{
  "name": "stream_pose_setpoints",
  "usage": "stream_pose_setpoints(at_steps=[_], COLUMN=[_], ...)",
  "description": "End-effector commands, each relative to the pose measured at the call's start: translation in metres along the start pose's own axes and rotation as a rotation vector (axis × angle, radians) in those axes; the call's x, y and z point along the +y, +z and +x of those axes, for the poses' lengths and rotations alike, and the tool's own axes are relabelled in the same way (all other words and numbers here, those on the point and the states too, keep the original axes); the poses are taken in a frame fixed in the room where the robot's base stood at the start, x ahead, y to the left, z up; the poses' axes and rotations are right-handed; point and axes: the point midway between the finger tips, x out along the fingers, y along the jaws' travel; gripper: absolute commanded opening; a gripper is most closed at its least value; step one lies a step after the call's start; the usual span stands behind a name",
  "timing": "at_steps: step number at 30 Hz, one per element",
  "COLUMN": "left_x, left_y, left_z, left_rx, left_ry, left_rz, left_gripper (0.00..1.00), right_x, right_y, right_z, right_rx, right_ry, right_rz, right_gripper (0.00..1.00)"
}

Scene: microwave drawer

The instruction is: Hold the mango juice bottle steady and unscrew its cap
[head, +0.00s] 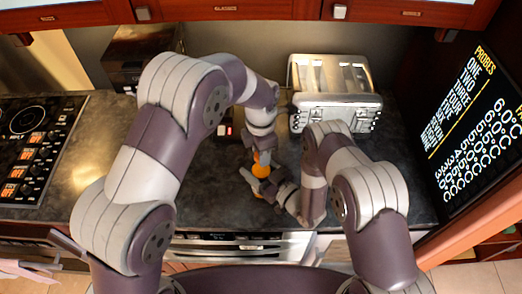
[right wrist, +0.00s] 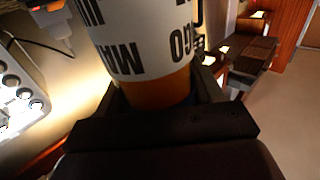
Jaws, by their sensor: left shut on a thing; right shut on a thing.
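The mango juice bottle (head: 262,160) shows as a small orange patch between my two grippers over the dark counter. In the right wrist view, the bottle (right wrist: 145,45) fills the top centre, with a white label, black letters and an orange band. My right gripper (head: 262,188) is shut around the bottle's body; its dark fingers (right wrist: 150,100) show on both sides of it. My left gripper (head: 257,143) reaches down from above and is shut at the bottle's top. The cap is hidden by the left gripper and wrist.
A silver toaster (head: 335,105) stands just right of the grippers. A stove (head: 35,150) is at the left and a dark appliance (head: 140,55) at the back. A black text panel (head: 480,125) bounds the right side. Cabinets (head: 225,10) hang above.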

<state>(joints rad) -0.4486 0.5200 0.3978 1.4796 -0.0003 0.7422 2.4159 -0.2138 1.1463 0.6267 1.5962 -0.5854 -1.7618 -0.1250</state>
Motion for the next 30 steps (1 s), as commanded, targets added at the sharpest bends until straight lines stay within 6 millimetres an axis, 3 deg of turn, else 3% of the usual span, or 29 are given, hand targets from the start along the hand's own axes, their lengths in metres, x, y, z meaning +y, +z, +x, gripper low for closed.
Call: stream_pose_setpoints(at_steps=[14,30], left_x=[0.000,0.000], left_y=[0.000,0.000], left_z=[-0.001,-0.018], left_rx=[-0.001,-0.002], left_ry=[0.001,0.001], left_rz=[0.000,0.000], left_gripper=[0.00,0.00], right_x=[0.000,0.000], right_y=[0.000,0.000], right_z=[0.000,0.000], right_rx=[0.000,0.000], right_ry=[0.000,0.000], right_rz=[0.000,0.000], right_gripper=[0.00,0.00])
